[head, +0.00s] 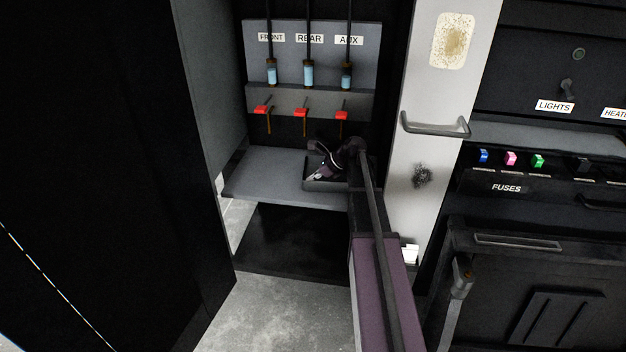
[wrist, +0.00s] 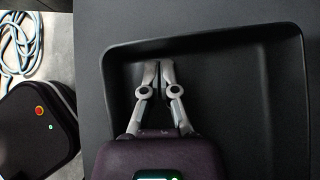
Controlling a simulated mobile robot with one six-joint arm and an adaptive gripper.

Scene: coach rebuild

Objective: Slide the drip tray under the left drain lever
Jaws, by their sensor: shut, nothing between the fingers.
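The drip tray (head: 325,187) is a shallow dark rectangular tray on the grey shelf, below the middle and right levers. It also shows in the wrist view (wrist: 240,110), filling the middle and right. My gripper (head: 317,176) is over the tray's left part. In the wrist view its fingertips (wrist: 167,70) are together and empty, over the tray floor near the left wall; I cannot tell whether they touch it. The left drain lever (head: 262,110) is red, beneath the FRONT label, left of the tray. My arm hides the tray's right side.
The middle lever (head: 302,113) and right lever (head: 342,115) hang above the shelf. Bare shelf (head: 262,172) lies left of the tray. A pale post with a handle (head: 435,130) stands to the right. The wrist view shows a dark case (wrist: 40,125) and a blue hose (wrist: 20,40) at left.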

